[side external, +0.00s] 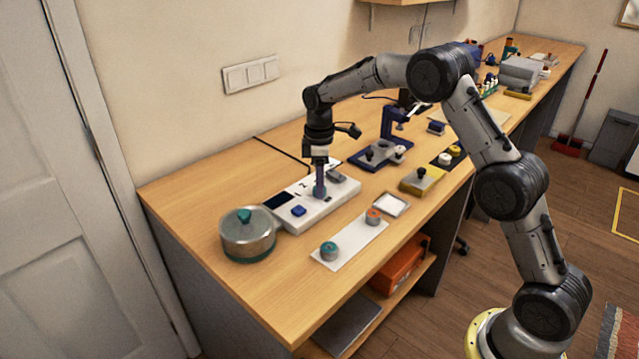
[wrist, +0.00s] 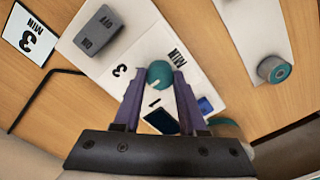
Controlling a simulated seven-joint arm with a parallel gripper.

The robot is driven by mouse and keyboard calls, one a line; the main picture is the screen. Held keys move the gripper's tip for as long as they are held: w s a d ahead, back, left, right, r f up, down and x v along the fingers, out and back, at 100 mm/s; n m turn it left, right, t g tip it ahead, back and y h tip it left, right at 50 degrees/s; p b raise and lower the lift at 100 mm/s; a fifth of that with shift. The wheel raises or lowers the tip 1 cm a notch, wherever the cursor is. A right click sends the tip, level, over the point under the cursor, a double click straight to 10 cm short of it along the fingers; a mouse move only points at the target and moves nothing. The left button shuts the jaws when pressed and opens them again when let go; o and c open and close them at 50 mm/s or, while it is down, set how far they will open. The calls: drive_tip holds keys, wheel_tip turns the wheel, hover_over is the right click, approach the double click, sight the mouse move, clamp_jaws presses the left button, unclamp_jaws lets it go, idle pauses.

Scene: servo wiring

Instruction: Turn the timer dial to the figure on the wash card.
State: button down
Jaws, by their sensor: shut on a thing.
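The white timer unit (side external: 318,214) lies on the bench, with a dark display (wrist: 162,121), a blue button (wrist: 206,105) and a grey on/off switch (wrist: 98,30). Its round teal dial (wrist: 160,73) sits between my fingertips in the wrist view. My gripper (side external: 320,190) points down at the unit and is shut on the dial. A "3" and "MIN" are printed on the unit beside the dial; a short white mark shows near the dial's lower edge. The white wash card (wrist: 31,36) reads "3 MIN". The fingers hide the dial in the side view.
A metal pot (side external: 248,240) with a teal knob stands left of the unit. A white strip (side external: 350,243) with a teal-topped and an orange-topped knob lies in front. A blue stand (side external: 390,140) and a yellow block (side external: 421,181) are to the right. A black cable runs behind.

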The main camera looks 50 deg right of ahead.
drive_tip(key=shift+m, duration=0.3)
drive_tip(key=m, duration=0.4)
drive_tip(key=shift+m, duration=2.6)
drive_tip(key=shift+c, duration=2.3)
unclamp_jaws()
wheel_tip(320, 180, up, 14)
